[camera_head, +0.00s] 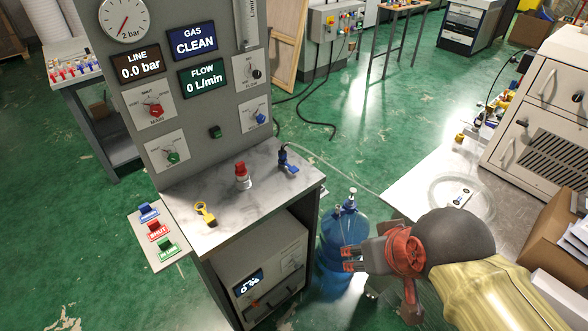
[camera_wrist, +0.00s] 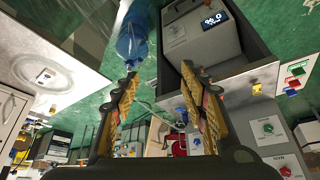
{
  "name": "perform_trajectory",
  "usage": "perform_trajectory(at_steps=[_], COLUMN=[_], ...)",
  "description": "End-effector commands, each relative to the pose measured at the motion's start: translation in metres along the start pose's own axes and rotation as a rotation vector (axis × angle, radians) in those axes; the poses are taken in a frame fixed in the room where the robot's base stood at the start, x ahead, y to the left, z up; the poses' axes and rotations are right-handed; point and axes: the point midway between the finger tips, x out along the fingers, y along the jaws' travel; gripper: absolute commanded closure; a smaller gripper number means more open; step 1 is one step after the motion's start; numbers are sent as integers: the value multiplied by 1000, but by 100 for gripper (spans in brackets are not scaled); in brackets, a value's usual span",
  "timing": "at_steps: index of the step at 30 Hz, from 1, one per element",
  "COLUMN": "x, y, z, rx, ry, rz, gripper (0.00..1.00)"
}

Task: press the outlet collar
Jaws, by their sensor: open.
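A grey bench (camera_head: 240,190) carries several fittings below a gauge panel. A dark blue and black fitting (camera_head: 285,160) stands at its back right, with a pale hose beside it; I cannot tell for certain that this is the outlet collar.
The panel's signs (camera_head: 193,42) read line 0.0 bar, gas clean, flow 0 L/min. Blue, red and green tags (camera_head: 158,230) sit on a side plate at left. A pale table (camera_head: 420,185) with coiled tubing and a cabinet (camera_head: 540,110) stand right.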

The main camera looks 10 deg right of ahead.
Motion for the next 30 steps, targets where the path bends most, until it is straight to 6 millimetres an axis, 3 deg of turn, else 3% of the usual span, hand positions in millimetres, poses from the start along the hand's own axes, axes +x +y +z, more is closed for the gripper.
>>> perform_trajectory(at_steps=[22,30], x=[0,0], y=[0,0], z=[0,0], rx=[0,0], ry=[0,0], rz=[0,0], gripper=[99,100])
